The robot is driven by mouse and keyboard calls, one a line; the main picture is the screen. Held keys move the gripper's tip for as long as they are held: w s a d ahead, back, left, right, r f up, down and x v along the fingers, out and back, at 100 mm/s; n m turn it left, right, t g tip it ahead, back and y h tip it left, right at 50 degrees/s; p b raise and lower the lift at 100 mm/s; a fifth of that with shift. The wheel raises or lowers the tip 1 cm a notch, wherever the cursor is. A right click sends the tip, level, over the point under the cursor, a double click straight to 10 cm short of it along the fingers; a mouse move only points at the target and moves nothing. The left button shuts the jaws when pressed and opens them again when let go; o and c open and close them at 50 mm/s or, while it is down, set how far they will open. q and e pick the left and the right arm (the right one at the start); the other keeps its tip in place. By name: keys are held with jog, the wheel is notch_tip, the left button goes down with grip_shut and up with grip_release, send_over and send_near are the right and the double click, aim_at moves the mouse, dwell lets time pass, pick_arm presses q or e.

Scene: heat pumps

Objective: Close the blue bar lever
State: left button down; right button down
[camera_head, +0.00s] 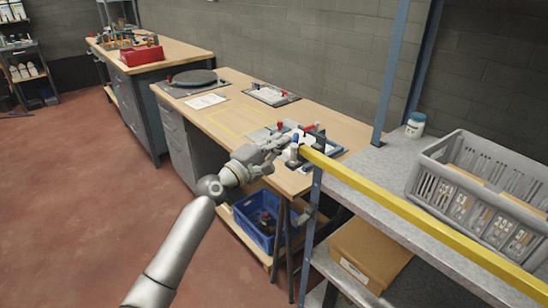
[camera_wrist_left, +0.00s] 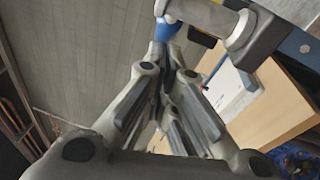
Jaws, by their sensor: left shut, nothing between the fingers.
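The blue lever (camera_head: 296,138) shows as a small upright blue piece on the pump assembly at the near right end of the wooden bench. In the left wrist view, a blue rounded part (camera_wrist_left: 166,29) is at the top, just beyond my fingertips, beside a pale cylindrical fitting (camera_wrist_left: 238,32). My left gripper (camera_head: 284,143) reaches in from the left at the assembly, close to the lever. Its fingers (camera_wrist_left: 172,58) are shut with nothing between them. I cannot tell whether they touch the blue part. My right gripper is not in view.
A yellow-edged grey shelf (camera_head: 382,165) stands close on the right, with a grey crate (camera_head: 470,185) and a white jar (camera_head: 415,125). A blue steel post (camera_head: 393,75) rises behind. A blue crate (camera_head: 258,235) sits below the bench. The bench's middle is mostly clear.

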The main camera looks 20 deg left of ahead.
pick_arm(q)
jog(key=shift+w+d, duration=0.4)
jog(key=shift+w, duration=0.15)
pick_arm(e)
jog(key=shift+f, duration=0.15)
pick_arm(q)
jog(key=shift+d, duration=0.1)
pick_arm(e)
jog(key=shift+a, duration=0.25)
pick_arm(q)
jog(key=shift+w, duration=0.1)
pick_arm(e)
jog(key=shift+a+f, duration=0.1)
